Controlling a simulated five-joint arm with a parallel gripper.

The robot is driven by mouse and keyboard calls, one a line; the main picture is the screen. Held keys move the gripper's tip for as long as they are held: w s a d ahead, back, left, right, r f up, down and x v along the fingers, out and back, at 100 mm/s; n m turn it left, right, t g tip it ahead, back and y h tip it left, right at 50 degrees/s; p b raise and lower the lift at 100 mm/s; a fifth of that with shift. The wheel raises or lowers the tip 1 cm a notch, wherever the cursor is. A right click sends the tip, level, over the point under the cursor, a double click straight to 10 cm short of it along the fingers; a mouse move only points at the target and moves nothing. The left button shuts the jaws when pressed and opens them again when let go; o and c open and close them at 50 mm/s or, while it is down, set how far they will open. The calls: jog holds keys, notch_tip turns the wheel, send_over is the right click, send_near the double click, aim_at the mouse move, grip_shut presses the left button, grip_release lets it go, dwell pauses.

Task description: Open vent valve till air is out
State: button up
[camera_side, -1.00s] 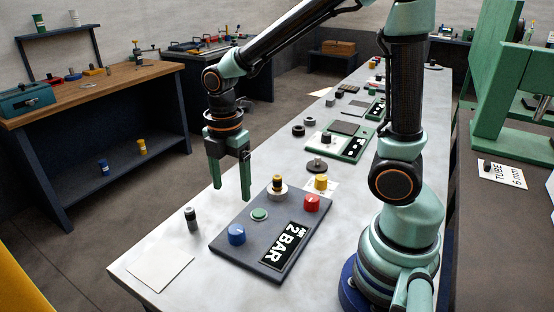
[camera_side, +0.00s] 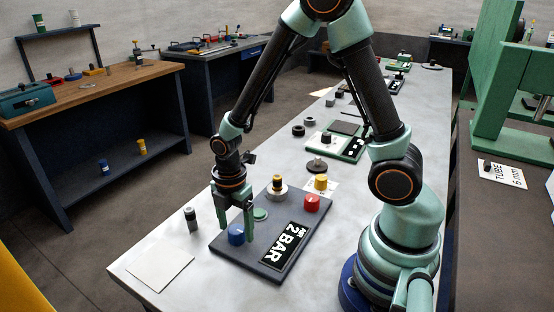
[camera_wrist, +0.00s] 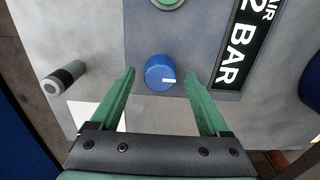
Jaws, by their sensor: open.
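A blue knob (camera_side: 236,237) with a white mark sits at the near left corner of the dark grey air panel (camera_side: 232,257). In the wrist view the blue knob (camera_wrist: 159,76) stands between the two green fingers of my gripper (camera_wrist: 160,74), with a gap on each side. My gripper (camera_side: 236,230) is open, pointing down around the knob. A display (camera_side: 284,245) on the panel reads "AIR 2 BAR". No label names the vent valve.
A blank white sheet (camera_side: 160,264) lies at the table's near left corner. A yellow knob (camera_side: 321,183) and other small devices stand behind the panel.

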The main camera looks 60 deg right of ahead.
grip_shut()
jog(key=shift+m, duration=0.4)
jog(key=m, duration=0.3)
jog(key=shift+m, duration=0.4)
jog(key=m, duration=1.3)
jog(key=shift+m, duration=0.3)
